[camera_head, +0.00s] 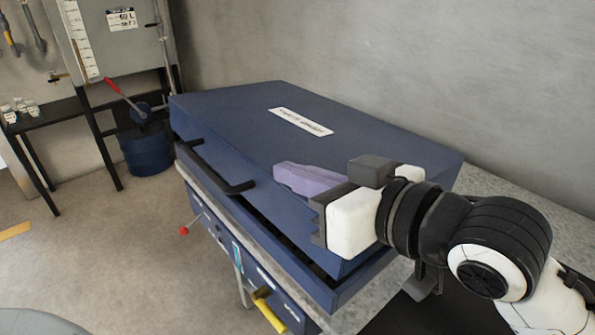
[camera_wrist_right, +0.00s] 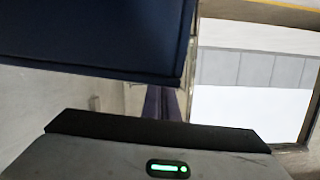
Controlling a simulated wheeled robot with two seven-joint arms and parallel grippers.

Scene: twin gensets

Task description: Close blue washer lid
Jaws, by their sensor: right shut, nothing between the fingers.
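The blue washer lid (camera_head: 225,118) is a large dark blue cover with a white label on top and a dark bar handle (camera_head: 215,172) along its front edge. It is lowered close to the washer body (camera_head: 345,291), with a dark gap between them along the front. My right gripper (camera_head: 281,178) is at the lid's near right part, its purple fingers together and empty, pointing left beside the lid. I cannot tell whether they touch it. In the right wrist view the fingers (camera_wrist_right: 162,104) show just below a dark blue panel (camera_wrist_right: 100,35). My left gripper is out of view.
A concrete wall stands close behind the washer. A red-tipped lever (camera_head: 184,230) and a yellow handle (camera_head: 268,312) stick out at the washer's front. A blue drum (camera_head: 147,152) and a black bench (camera_head: 60,110) stand at the left.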

